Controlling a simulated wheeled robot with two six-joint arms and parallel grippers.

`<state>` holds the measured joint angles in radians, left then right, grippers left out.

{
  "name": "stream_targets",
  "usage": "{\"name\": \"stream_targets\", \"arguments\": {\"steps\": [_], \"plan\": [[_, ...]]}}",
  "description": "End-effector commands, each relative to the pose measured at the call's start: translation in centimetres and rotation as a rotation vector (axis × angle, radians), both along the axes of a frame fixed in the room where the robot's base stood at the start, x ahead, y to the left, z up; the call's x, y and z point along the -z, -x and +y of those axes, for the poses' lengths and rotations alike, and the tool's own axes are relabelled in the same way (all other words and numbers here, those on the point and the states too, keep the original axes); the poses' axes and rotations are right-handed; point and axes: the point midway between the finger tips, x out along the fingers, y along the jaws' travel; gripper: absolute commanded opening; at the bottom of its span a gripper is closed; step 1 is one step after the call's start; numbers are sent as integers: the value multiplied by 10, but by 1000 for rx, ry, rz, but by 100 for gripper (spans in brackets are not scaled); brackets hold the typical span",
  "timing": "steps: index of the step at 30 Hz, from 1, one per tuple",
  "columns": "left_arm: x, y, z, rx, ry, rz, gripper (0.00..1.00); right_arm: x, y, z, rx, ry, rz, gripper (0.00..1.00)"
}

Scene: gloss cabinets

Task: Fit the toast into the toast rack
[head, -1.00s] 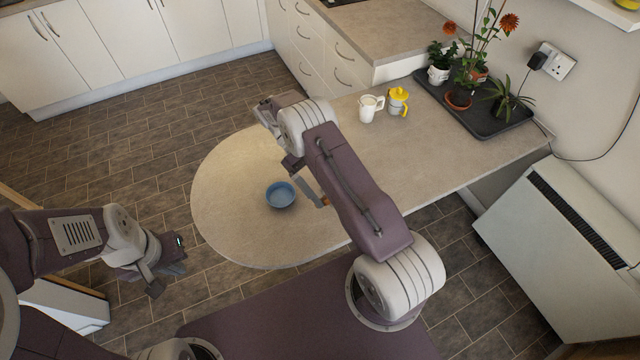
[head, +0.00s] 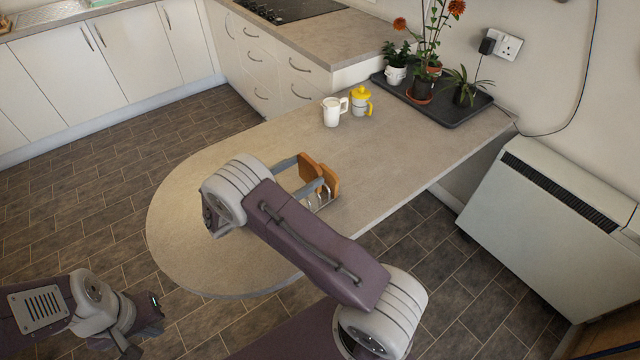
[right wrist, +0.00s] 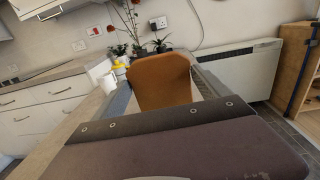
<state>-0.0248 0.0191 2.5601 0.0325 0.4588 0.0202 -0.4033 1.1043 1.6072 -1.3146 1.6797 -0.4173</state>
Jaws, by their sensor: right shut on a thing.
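The toast (head: 310,169) is a brown slice between the two fingers of my right gripper (head: 307,172), above the counter. It fills the middle of the right wrist view (right wrist: 160,80), with a finger along each side. A second brown patch (head: 332,179) shows just right of the near finger; I cannot tell whether it is another slice. The toast rack (head: 322,200), thin and pale, stands on the counter just below the toast, partly hidden by my arm. I cannot tell whether the toast is inside a slot. My left gripper (head: 140,330) hangs at the lower left, away from the counter.
A white mug (head: 334,112) and a yellow-lidded pot (head: 361,101) stand farther back on the counter (head: 205,255). A dark tray (head: 440,105) with potted plants is behind them. The counter's rounded left end is clear where visible. A white heater (head: 550,215) stands at right.

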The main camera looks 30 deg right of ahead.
Motion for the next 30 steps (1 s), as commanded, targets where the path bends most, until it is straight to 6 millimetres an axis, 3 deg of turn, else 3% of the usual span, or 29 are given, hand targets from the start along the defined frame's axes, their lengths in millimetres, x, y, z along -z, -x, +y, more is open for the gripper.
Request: {"name": "stream_targets", "arguments": {"steps": [14,30], "plan": [[-1,0,0,0,0,0,0,1,-4,6,-27,9,1,41],[40,0,0,0,0,0,0,56,-4,6,-26,9,1,41]]}}
